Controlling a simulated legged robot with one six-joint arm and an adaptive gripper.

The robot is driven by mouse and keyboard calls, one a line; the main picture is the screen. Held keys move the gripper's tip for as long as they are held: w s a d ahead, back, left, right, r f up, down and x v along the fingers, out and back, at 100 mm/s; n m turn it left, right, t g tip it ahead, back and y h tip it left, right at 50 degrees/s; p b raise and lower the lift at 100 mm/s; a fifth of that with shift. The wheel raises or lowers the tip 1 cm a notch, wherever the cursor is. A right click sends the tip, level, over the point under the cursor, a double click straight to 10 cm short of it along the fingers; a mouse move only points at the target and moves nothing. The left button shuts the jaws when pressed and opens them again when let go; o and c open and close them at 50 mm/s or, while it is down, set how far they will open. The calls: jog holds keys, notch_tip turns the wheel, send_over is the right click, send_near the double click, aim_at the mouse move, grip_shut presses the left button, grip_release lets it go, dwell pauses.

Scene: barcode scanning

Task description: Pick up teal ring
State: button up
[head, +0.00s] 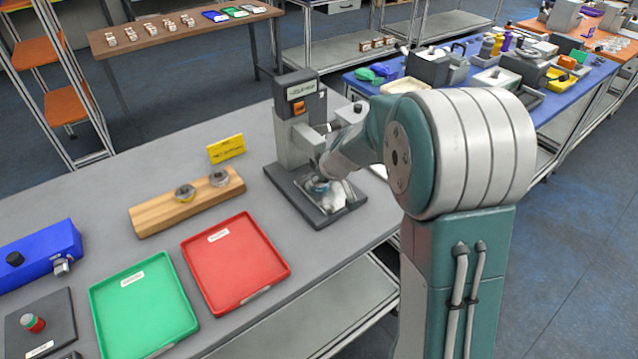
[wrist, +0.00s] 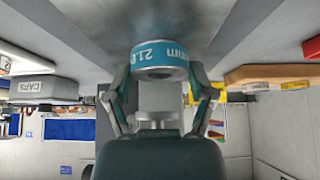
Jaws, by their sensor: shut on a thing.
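The teal ring (wrist: 160,54) has a teal outer band with white print reading "21.0" and "mm". In the wrist view it sits between both fingertips of my gripper (wrist: 160,76), which is shut on it. In the head view my gripper (head: 322,184) is low over the dark base plate of the grey gauge stand (head: 298,138). A bit of teal shows at the fingertips there, but my arm hides most of the ring. I cannot tell whether the ring touches the plate.
A wooden block (head: 160,216) with two other rings stands left of the gauge, near a yellow sign (head: 226,148). A red tray (head: 236,262) and a green tray (head: 145,308) lie in front. A blue device (head: 40,252) stands far left.

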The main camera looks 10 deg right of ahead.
jog(key=shift+r, duration=0.15)
jog(key=shift+s+d+r, duration=0.3)
jog(key=shift+s+r, duration=0.25)
jog(key=s+d, duration=0.2)
jog(key=s, duration=0.3)
jog(key=s+d, duration=0.2)
jog(key=s, duration=0.3)
jog(key=s+d, duration=0.2)
jog(key=s, duration=0.3)
jog(key=shift+s+d, duration=0.2)
jog(key=shift+s, duration=0.15)
jog(key=shift+w, duration=0.1)
